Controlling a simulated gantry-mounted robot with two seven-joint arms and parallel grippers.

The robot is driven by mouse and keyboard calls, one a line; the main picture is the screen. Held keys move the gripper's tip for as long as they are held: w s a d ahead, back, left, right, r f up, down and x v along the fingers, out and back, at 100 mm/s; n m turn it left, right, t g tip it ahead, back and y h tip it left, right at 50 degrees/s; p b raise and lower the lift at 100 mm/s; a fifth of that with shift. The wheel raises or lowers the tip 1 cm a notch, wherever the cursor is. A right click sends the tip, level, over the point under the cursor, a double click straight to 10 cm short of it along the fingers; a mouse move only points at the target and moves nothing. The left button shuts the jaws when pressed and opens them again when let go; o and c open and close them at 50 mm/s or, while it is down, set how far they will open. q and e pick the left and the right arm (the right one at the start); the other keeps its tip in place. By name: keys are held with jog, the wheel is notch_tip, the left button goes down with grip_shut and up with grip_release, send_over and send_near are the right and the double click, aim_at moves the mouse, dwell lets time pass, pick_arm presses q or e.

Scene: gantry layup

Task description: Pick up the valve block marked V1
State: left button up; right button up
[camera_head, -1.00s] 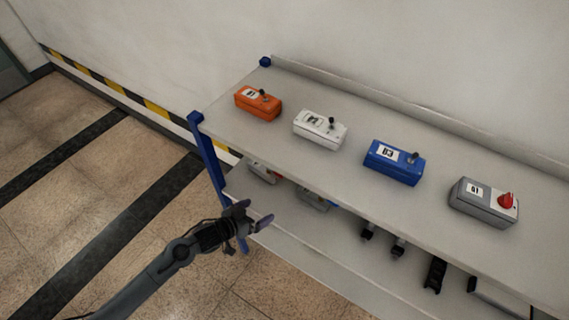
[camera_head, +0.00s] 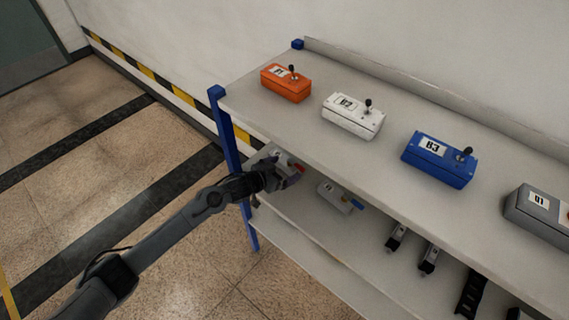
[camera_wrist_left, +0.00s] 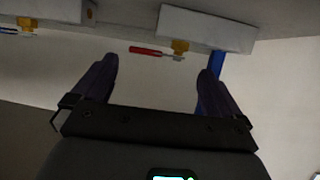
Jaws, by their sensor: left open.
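On the lower shelf (camera_head: 298,211), a pale grey valve block with a red handle (camera_head: 299,168) sits at the left end, partly hidden by my left gripper (camera_head: 283,181). A second grey valve block (camera_head: 335,196) with a blue handle lies to its right. No V1 mark is readable on either. In the left wrist view, my open, empty left gripper (camera_wrist_left: 158,66) points toward the red-handled block (camera_wrist_left: 205,28), which has a brass fitting and lies apart from the fingertips. The blue-handled block (camera_wrist_left: 50,11) shows at upper left. My right gripper is out of view.
The upper shelf (camera_head: 300,125) overhangs the valve blocks and carries orange (camera_head: 286,86), white (camera_head: 352,119), blue (camera_head: 438,162) and grey (camera_head: 535,215) control boxes. A blue post (camera_head: 228,140) stands left of my gripper. Black parts (camera_head: 428,259) lie further right on the lower shelf.

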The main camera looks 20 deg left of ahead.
aim_at(295, 165)
pick_arm(q)
jog(key=shift+b+x, duration=0.7)
jog(key=shift+x, duration=1.9)
jog(key=shift+d, duration=0.1)
jog(key=shift+r, duration=0.1)
jog(key=c, duration=1)
jog(key=shift+c, duration=0.6)
jog(key=shift+r, duration=0.1)
